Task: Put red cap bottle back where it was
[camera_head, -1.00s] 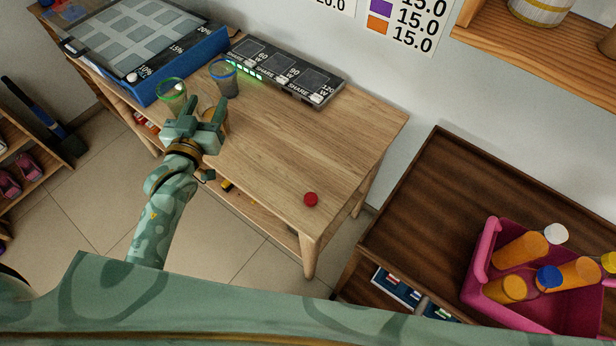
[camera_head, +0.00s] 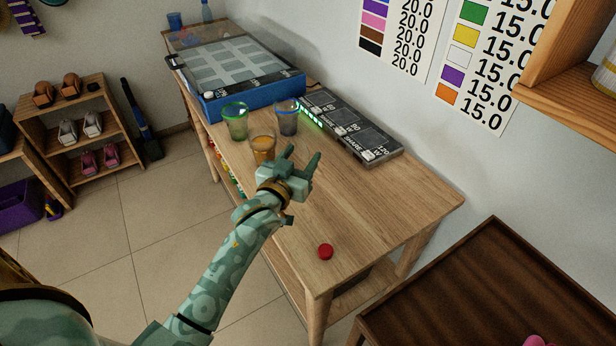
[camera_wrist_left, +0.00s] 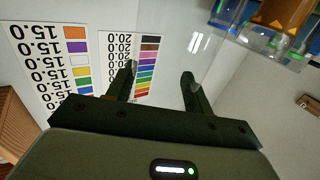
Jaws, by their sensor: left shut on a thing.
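A loose red cap (camera_head: 325,251) lies on the wooden table (camera_head: 385,215) near its front edge. No bottle wearing a red cap can be made out. My left gripper (camera_head: 305,157) is above the table, behind and left of the cap. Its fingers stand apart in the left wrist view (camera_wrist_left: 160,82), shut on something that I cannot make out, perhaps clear. A clear cup with orange contents (camera_head: 262,148) stands just beyond the gripper. A green-rimmed cup (camera_head: 235,120) and a blue-rimmed cup (camera_head: 287,117) stand behind it. My right gripper is out of view.
A blue display box (camera_head: 255,92) and a dark panel with green lights (camera_head: 350,127) stand along the back of the table. A dark wood table (camera_head: 470,290) is at right, with a pink crate (camera_head: 537,341) barely showing. The table's right half is mostly clear.

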